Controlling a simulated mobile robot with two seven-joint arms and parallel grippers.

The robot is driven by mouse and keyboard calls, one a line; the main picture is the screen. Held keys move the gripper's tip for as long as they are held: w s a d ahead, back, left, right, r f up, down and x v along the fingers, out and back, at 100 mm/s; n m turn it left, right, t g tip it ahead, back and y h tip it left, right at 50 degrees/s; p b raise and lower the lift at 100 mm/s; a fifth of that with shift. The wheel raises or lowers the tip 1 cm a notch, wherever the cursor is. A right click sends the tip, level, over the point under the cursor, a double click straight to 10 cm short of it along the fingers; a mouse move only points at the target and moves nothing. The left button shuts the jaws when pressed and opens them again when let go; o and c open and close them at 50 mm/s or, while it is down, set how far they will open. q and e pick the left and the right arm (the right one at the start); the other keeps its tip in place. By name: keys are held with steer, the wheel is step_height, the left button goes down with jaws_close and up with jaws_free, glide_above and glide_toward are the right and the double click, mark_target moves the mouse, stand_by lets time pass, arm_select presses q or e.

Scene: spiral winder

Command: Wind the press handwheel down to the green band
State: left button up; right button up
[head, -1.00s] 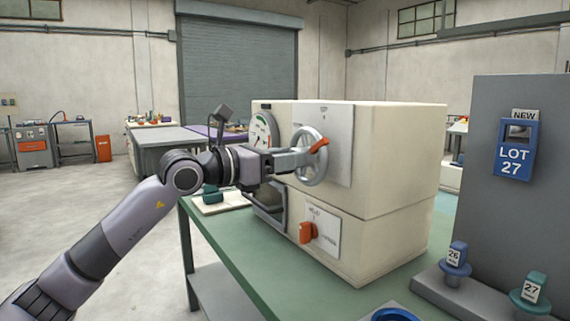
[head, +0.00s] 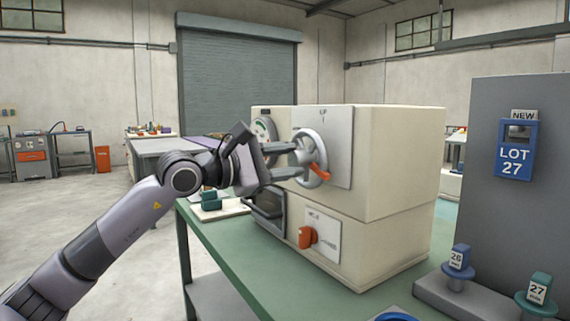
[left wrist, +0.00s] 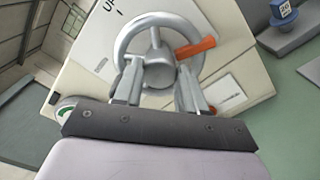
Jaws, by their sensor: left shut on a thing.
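The grey handwheel (head: 311,150) with an orange handle (head: 320,171) is on the cream press (head: 395,165); the handle points to the lower right. My left gripper (head: 299,158) is shut on the handwheel. In the left wrist view its fingers (left wrist: 160,88) lie either side of the handwheel's hub (left wrist: 157,66), and the orange handle (left wrist: 196,47) points right. The round gauge (head: 263,127) left of the wheel is mostly hidden by my gripper; some green shows, but the needle cannot be read. My right gripper is not in view.
An orange knob (head: 307,237) sits on a lower panel of the press. The press stands on a green-topped table (head: 262,272). A grey panel with a blue LOT 27 tag (head: 515,163) and small numbered stands (head: 457,262) are to the right.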

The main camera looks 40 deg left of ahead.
arm_select(q)
steer(key=m, duration=0.3)
steer(key=shift+f+m, duration=0.15)
steer(key=shift+m, duration=0.25)
steer(key=m, duration=0.3)
steer(key=shift+m, duration=0.3)
steer(key=m, duration=0.6)
steer(key=shift+m, duration=0.4)
steer(key=o, duration=1.1)
steer(key=shift+c, duration=0.2)
steer(key=shift+s+a+b, duration=0.1)
steer(key=shift+b, duration=0.2)
